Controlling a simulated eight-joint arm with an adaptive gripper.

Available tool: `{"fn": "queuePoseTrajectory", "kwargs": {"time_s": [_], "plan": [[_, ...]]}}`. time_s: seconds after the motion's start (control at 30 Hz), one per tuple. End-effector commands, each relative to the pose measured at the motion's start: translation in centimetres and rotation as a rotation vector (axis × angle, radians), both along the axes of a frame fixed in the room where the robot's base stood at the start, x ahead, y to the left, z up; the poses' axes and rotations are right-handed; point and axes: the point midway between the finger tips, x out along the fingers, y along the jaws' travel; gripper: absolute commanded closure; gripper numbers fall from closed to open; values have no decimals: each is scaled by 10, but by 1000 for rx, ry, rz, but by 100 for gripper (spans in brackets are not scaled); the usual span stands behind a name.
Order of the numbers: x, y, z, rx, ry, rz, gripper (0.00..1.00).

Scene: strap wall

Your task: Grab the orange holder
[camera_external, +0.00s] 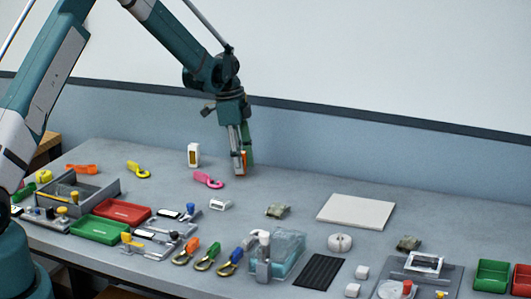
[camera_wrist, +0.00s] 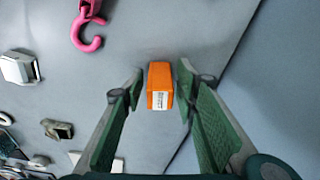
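The orange holder (camera_wrist: 160,78) is a small orange block with a white printed label on its near face. In the wrist view it lies between the two fingertips of my gripper (camera_wrist: 160,80), with a narrow gap on each side. In the external view only a sliver of the orange holder (camera_external: 241,163) shows, mostly hidden by the fingers of my gripper (camera_external: 241,168). My gripper points down at the back of the table and is open. Whether the fingertips touch the tabletop is unclear.
A pink hook (camera_external: 208,180) and a white block (camera_external: 220,204) lie near my gripper on the table. A white upright holder (camera_external: 194,154) stands to its left. The wall (camera_external: 330,145) is close behind. Free table lies to the right, before a pale flat board (camera_external: 356,211).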

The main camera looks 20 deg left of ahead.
Motion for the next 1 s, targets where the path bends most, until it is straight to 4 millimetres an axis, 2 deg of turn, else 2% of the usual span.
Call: {"fn": "queuePoseTrajectory", "kwargs": {"time_s": [0.03, 0.17, 0.2, 0.63, 0.77, 1.0], "plan": [[0, 0, 0, 0, 0, 0, 78], [0, 0, 0, 0, 0, 0, 95], [0, 0, 0, 0, 0, 0, 96], [0, 0, 7, 0, 0, 0, 96], [0, 0, 19, 0, 0, 0, 96], [-1, 0, 53, 0, 0, 0, 96]]}}
